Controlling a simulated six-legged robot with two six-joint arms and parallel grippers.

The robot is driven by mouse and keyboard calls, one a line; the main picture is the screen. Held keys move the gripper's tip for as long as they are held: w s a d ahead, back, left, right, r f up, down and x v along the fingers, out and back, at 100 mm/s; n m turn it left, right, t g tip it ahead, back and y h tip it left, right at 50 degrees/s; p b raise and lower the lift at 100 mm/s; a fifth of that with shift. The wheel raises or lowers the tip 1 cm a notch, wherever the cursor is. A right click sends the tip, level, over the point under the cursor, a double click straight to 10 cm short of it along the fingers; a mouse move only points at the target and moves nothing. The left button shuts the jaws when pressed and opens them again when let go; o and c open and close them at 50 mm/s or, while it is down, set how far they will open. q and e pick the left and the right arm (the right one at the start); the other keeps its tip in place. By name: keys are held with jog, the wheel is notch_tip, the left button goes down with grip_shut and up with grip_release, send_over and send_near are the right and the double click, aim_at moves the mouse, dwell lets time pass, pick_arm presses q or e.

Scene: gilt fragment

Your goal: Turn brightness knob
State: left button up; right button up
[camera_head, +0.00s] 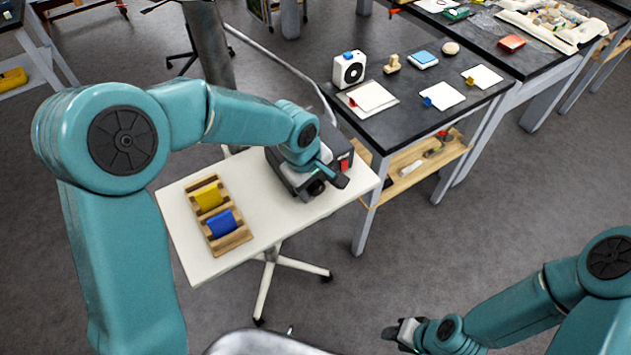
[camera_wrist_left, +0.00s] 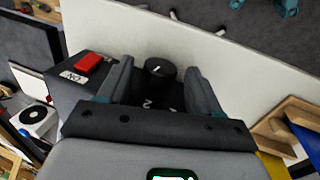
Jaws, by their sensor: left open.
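A dark box (camera_head: 285,172) with a red switch (camera_head: 345,163) stands on the right part of a small white table (camera_head: 290,226), partly hidden by my left gripper (camera_head: 330,178). In the left wrist view, the box's black round knob (camera_wrist_left: 160,70) with a white mark shows between the fingertips of my open left gripper (camera_wrist_left: 158,82). I cannot tell whether the fingers touch it. White numerals show near the knob, and the red switch (camera_wrist_left: 88,63) is to its left. My right gripper (camera_head: 403,333) is low in the head view, away from the table; its jaws are unclear.
A wooden rack (camera_head: 232,240) with a yellow block (camera_head: 208,196) and a blue block (camera_head: 222,223) lies on the white table's left side. A black workbench (camera_head: 440,122) with a white fan-like device (camera_head: 349,70) and cards stands behind to the right. Open floor lies in front.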

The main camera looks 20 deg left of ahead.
pick_arm(q)
jog(key=shift+w+f, duration=0.2)
jog(key=shift+f, duration=0.1)
jog(key=shift+c, duration=0.3)
jog(key=shift+s, duration=0.1)
jog(key=c, duration=1)
jog(key=shift+d+g+y, duration=0.1)
jog(key=shift+g+y, duration=0.2)
jog(key=shift+g, duration=0.1)
jog(key=g+y+p, duration=0.2)
jog(key=shift+w+d+r+g, duration=0.15)
jog(key=shift+w+d+g, duration=0.05)
jog(key=shift+w+g, duration=0.1)
jog(key=shift+w+f+g+y+p, duration=0.1)
jog(key=shift+f+g+y+p, duration=0.1)
jog(key=shift+g+y+p, duration=0.85)
